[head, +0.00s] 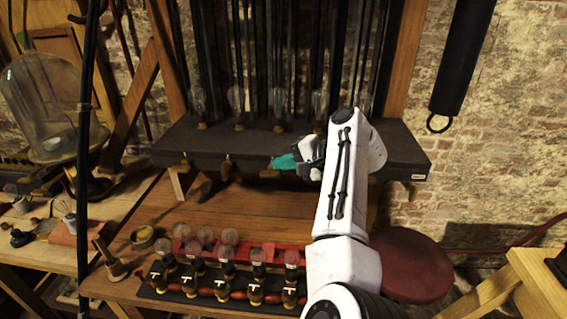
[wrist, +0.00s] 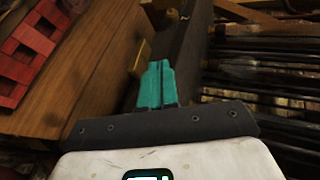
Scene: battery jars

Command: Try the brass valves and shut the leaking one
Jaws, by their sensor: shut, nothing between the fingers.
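Small brass valves stick out along the front of a dark shelf (head: 215,138). I see a left valve (head: 185,163), another valve (head: 227,166) to its right, a valve (head: 270,173) just below my gripper, and one at the far right (head: 411,187). My gripper (head: 282,161) has teal fingers and is shut and empty at the shelf's front edge. In the wrist view the closed fingers (wrist: 157,68) point at a brass valve (wrist: 141,60) just past their tips; I cannot tell if they touch. A farther brass piece (wrist: 172,14) shows beyond. My arm hides part of the shelf front. No leak is visible.
Glass bulbs (head: 237,98) and dark rods stand on the shelf. Below is a wooden bench (head: 210,210) with a rack of bulb-topped bottles (head: 228,290) and a red block rack (wrist: 25,50). A red round stool (head: 415,265) stands at right. The bench middle is clear.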

